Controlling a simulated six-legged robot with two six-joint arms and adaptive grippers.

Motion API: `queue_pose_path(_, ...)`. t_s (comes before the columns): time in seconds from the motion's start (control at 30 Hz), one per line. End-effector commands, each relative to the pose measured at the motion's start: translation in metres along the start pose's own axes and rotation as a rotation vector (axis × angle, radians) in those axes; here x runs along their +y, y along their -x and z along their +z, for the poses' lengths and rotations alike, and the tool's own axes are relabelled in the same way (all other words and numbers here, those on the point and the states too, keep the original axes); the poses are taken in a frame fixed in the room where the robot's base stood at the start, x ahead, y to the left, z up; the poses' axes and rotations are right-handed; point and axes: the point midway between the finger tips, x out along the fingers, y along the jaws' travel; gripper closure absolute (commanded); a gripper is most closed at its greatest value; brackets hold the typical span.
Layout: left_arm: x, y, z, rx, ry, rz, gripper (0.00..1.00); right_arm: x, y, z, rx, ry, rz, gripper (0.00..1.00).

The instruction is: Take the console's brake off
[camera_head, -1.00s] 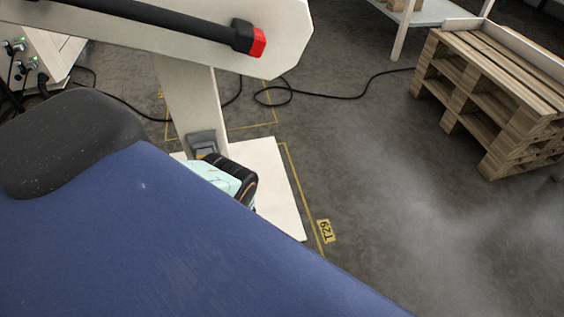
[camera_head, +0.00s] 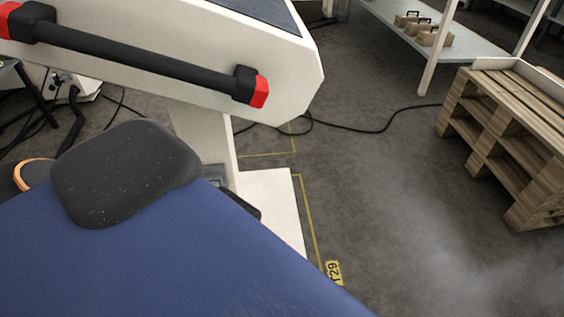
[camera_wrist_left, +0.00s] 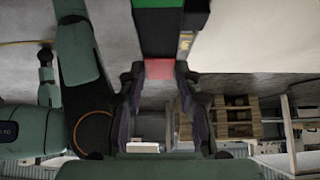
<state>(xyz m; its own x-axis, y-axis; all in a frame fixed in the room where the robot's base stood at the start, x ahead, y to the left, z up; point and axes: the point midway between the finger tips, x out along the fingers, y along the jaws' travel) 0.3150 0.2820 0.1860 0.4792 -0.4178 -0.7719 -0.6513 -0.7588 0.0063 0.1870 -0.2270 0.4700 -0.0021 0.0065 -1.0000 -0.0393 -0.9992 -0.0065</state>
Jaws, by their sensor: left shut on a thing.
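The white console (camera_head: 170,60) stands on a column with a flat white base plate (camera_head: 272,205) on the floor. A black handle bar (camera_head: 140,55) with red ends runs along its edge. In the left wrist view my left gripper (camera_wrist_left: 158,80) is shut on a dark piece with a green face and a red end (camera_wrist_left: 159,69), which looks like the brake pedal. In the head view this gripper is almost wholly hidden. My right gripper is not in view.
A wooden pallet stack (camera_head: 505,140) stands at the right. Behind it is a shelf (camera_head: 415,40) with small boxes. A black cable (camera_head: 370,130) crosses the floor. Yellow floor tape (camera_head: 310,225) runs beside the base plate. The floor between base and pallets is clear.

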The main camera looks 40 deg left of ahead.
Motion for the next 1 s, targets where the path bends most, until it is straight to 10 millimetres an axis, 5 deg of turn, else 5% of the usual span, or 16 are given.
queue_pose_path(0.4,-0.0021,0.0026,-0.0004,0.030,0.000,-0.007,1.00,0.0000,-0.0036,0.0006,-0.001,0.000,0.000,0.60)
queue_pose_path(0.43,-0.0022,0.0025,-0.0005,0.030,0.000,-0.006,0.66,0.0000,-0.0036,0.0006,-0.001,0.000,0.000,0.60)
queue_pose_path(0.7,-0.0027,0.0011,-0.0012,0.028,-0.001,-0.005,0.43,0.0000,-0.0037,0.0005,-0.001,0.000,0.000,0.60)
queue_pose_path(1.0,-0.0034,0.0006,-0.0018,0.027,-0.001,-0.005,0.43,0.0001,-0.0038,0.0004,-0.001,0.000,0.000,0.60)
